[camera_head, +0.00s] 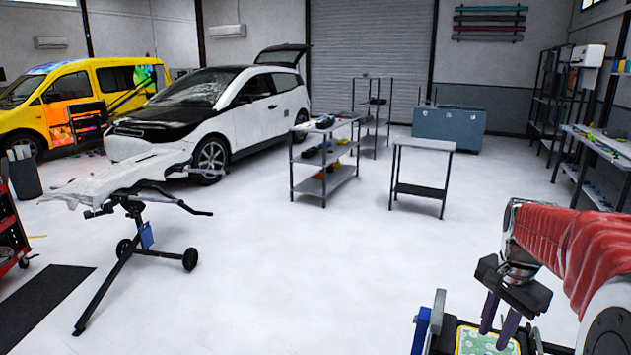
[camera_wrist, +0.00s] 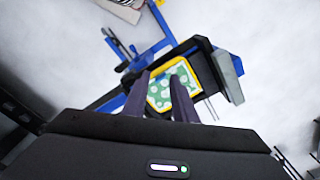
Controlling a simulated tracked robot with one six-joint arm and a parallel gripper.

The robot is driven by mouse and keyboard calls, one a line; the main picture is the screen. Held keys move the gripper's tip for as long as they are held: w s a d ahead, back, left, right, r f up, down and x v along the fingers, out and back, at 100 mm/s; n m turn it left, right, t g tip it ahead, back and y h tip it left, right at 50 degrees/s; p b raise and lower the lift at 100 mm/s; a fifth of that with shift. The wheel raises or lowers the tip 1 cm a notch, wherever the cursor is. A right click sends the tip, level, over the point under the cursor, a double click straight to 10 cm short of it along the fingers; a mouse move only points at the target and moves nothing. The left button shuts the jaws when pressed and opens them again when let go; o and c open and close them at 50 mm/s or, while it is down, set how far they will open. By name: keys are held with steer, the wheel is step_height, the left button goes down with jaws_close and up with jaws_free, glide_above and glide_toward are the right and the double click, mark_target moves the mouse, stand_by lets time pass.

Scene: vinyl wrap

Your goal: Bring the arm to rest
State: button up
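My arm, in a red ribbed sleeve, reaches in from the right edge of the head view. My gripper (camera_head: 494,341) hangs pointing down at its end, above a yellow-edged tray with a green patterned surface (camera_head: 478,343). The two dark fingers are apart with nothing between them, so the gripper is open and empty. In the wrist view, my gripper (camera_wrist: 160,80) has its fingers over the green patterned surface (camera_wrist: 160,94), which shows in the gap. I cannot tell how high above it the fingertips are.
A white panel (camera_head: 110,178) lies on a wheeled stand at left. A white car (camera_head: 230,108) and yellow van (camera_head: 70,100) stand behind. A shelf cart (camera_head: 325,180) and small table (camera_head: 420,190) stand mid-room. A workbench (camera_head: 600,145) lines the right. The central floor is clear.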

steer(key=s+a+r+n+t, duration=0.2)
steer(key=s+a+n+t, duration=0.3)
steer(key=s+a+n, duration=0.8)
steer(key=s+a, duration=0.4)
steer(key=a, duration=0.3)
steer(key=shift+s+a+r, duration=0.2)
steer(key=shift+s, duration=0.05)
stand_by(0.8)
